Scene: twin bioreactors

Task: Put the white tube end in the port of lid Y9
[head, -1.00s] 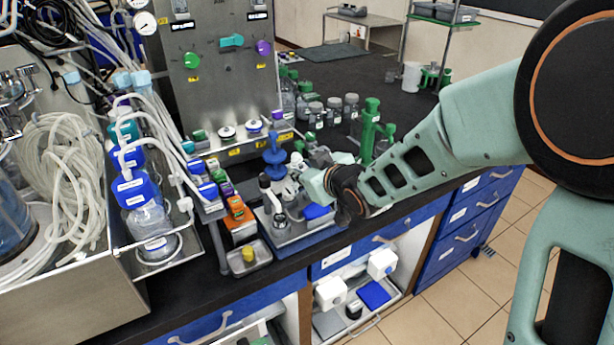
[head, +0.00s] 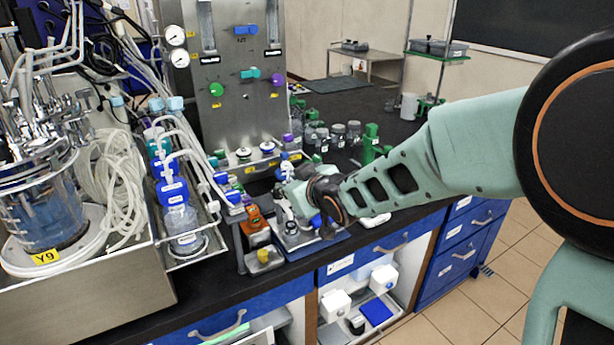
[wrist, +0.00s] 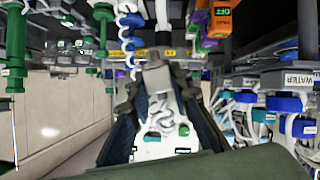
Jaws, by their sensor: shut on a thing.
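The Y9 label (head: 46,257) is yellow and sits on the base of the glass vessel with blue liquid (head: 42,212) at the far left. The metal lid with upright tubes (head: 38,150) tops this vessel; I cannot make out its port. My gripper (head: 290,190) is far to the right of it, low over the bench by the blue-edged tray. In the wrist view my gripper (wrist: 158,78) is shut on a pale grey-white piece, with a white wavy part behind it between the fingers. I cannot tell whether this piece is the white tube end.
Coiled pale tubing (head: 112,185) lies beside the vessel. The steel panel (head: 235,90) rises behind. Green items (head: 371,140) and jars stand at the back right.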

